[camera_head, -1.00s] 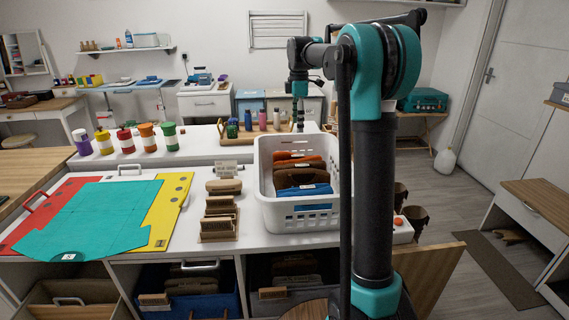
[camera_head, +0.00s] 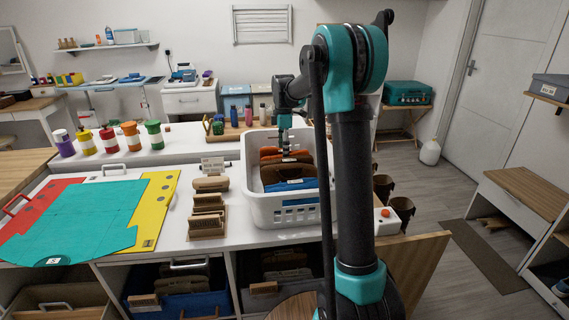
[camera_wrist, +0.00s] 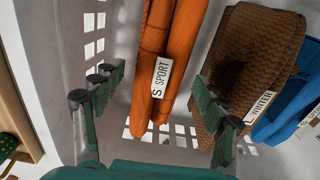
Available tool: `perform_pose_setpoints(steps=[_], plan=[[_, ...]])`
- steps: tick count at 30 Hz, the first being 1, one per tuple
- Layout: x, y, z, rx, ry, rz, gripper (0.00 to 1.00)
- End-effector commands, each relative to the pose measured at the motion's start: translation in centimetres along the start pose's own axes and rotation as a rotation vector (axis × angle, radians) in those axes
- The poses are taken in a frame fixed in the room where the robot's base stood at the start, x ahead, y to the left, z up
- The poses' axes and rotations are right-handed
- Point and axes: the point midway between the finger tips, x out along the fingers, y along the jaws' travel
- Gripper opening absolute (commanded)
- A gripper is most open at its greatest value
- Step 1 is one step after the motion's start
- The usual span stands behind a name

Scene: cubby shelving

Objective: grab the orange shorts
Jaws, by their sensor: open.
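The orange shorts (camera_wrist: 168,55) lie folded upright in the white basket, with a tag reading "S SPORT" in the wrist view. In the head view the orange shorts (camera_head: 270,152) are at the back of the basket (camera_head: 288,214). My gripper (camera_wrist: 155,118) is open, its green fingers spread to the left and right of the lower end of the shorts and not closed on them. In the head view my gripper (camera_head: 285,150) points down at the back of the basket. My arm hides the basket's right side.
A brown folded garment tagged "WINTER" (camera_wrist: 250,60) sits right beside the orange shorts, near the right finger. A blue garment (camera_wrist: 292,105) lies farther right. The basket wall (camera_wrist: 70,25) is close to the left finger. Wooden holders (camera_head: 207,215) stand left of the basket.

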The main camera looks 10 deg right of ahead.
Motion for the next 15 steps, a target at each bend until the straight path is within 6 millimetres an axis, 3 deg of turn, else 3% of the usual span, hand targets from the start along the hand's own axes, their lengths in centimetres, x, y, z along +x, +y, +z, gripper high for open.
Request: perform_pose_setpoints(steps=[6,15], plan=[[3.1,0.1,0.2,0.0,0.0,0.0,0.72],[4.0,0.0,0.2,0.0,0.0,0.0,0.72]])
